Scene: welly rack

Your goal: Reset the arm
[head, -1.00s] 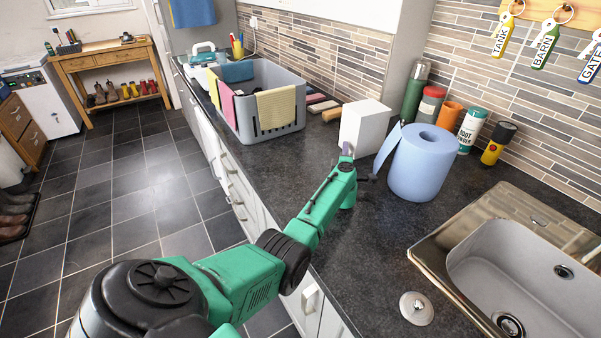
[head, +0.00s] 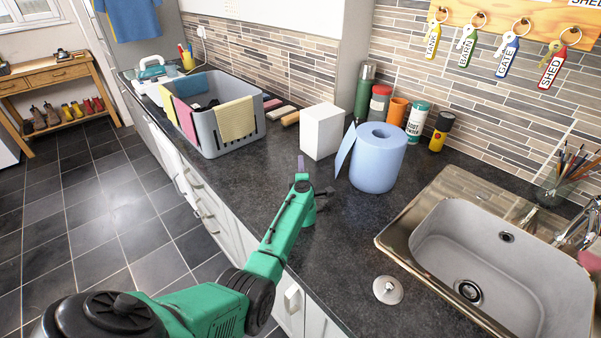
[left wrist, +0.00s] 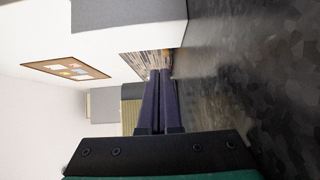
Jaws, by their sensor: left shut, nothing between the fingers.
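My left arm reaches in from the lower left of the head view, over the dark worktop (head: 345,260). Its gripper (head: 300,162) is in front of the white box (head: 322,131) and left of the blue paper roll (head: 377,160). In the left wrist view the two purple fingers (left wrist: 159,88) lie side by side, shut with nothing between them. My right gripper is in neither view.
A grey basket (head: 215,138) with cloths stands farther back on the worktop. Several bottles and tins (head: 416,121) line the tiled wall. A sink (head: 480,270) is at the right, with a round plug (head: 387,290) beside it. Key tags hang above.

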